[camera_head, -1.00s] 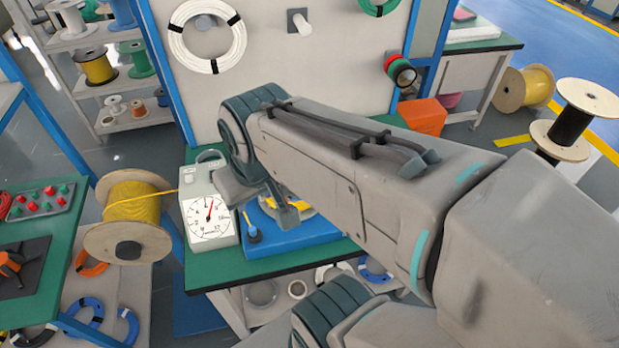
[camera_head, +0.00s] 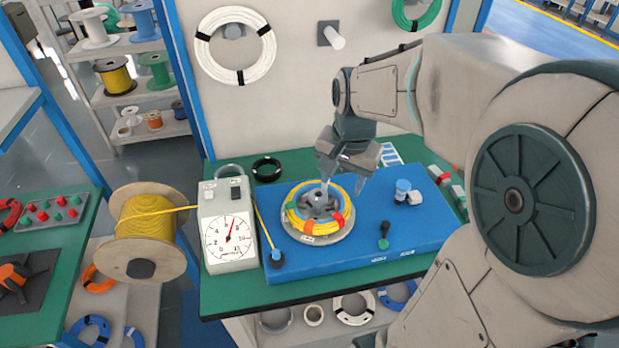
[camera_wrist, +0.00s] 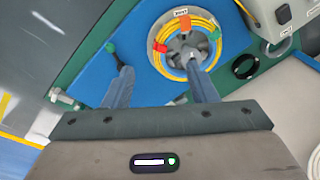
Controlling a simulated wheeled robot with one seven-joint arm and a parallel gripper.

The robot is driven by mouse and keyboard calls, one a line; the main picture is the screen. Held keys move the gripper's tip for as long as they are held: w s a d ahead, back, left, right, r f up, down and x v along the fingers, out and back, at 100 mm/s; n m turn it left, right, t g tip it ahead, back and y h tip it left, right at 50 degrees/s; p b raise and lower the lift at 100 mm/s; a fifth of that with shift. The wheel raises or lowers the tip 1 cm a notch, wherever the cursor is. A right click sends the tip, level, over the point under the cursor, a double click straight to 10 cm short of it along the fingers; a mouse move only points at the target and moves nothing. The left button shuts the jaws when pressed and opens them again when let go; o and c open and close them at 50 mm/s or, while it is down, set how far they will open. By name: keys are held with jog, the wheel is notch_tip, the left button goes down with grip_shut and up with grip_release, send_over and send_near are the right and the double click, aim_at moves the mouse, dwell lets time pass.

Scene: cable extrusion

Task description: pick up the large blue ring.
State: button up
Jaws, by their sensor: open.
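Blue rings lie on low shelves in the head view. One blue ring (camera_head: 90,333) is at the bottom left, partly cut off by the frame. Another blue ring (camera_head: 398,295) is under the green bench, partly hidden by its front edge and my arm. I cannot tell which is the large one. My gripper (camera_head: 343,187) is open and points down above a yellow cable coil (camera_head: 298,222) on a round winder, well away from both blue rings. In the wrist view, my gripper's two fingers (camera_wrist: 162,80) are apart, with nothing seen between them; the coil (camera_wrist: 167,35) is beyond them.
The winder's blue base (camera_head: 340,265) and a grey dial gauge (camera_head: 230,235) stand on the green bench (camera_head: 225,292). A yellow cable spool (camera_head: 150,235) is left of it. A white ring (camera_head: 353,308) and a black ring (camera_head: 267,168) are nearby.

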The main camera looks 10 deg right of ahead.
aim_at(337, 217)
jog(key=w+f+m, duration=0.1)
jog(key=w+f, duration=0.1)
jog(key=f, duration=0.5)
jog(key=w+d+f+m+g, duration=0.1)
jog(key=f+m, duration=0.1)
jog(key=f, duration=0.5)
jog(key=w+f+m, duration=0.1)
jog(key=w+f, duration=0.1)
jog(key=f, duration=0.4)
jog(key=shift+w+d+f+b, duration=0.3)
jog(key=shift+d+f+b, duration=0.05)
jog(key=shift+f, duration=0.05)
jog(key=shift+c, duration=0.3)
grip_shut()
